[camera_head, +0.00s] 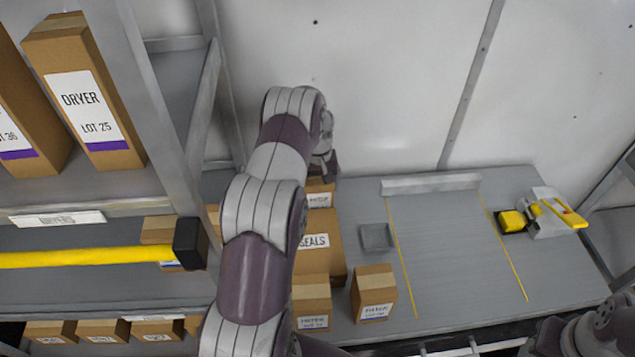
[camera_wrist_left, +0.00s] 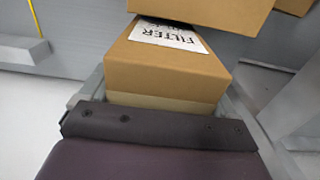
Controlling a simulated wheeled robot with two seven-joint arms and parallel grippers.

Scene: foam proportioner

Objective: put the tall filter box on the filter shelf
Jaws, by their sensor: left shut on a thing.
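My left arm reaches out over the workbench, and my left gripper (camera_head: 328,172) is at its far end, partly hidden by its own wrist. In the left wrist view it is shut on a brown box with a white FILTER label (camera_wrist_left: 165,65). In the head view a box with a partly hidden label (camera_head: 321,196) shows just below the gripper; I cannot tell whether it is lifted. Another box, its label seeming to read FILTER (camera_head: 374,292), stands on the bench to the right. My right gripper is out of view. I cannot tell which shelf is the filter shelf.
Shelving with a metal upright (camera_head: 160,110) stands at left, with tall DRYER boxes (camera_head: 90,100) above. A yellow bar with a black end (camera_head: 190,244) crosses it. A SEALS box (camera_head: 322,250), small grey tray (camera_head: 376,237) and yellow-grey device (camera_head: 545,215) are on the bench (camera_head: 455,250). Its marked middle is clear.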

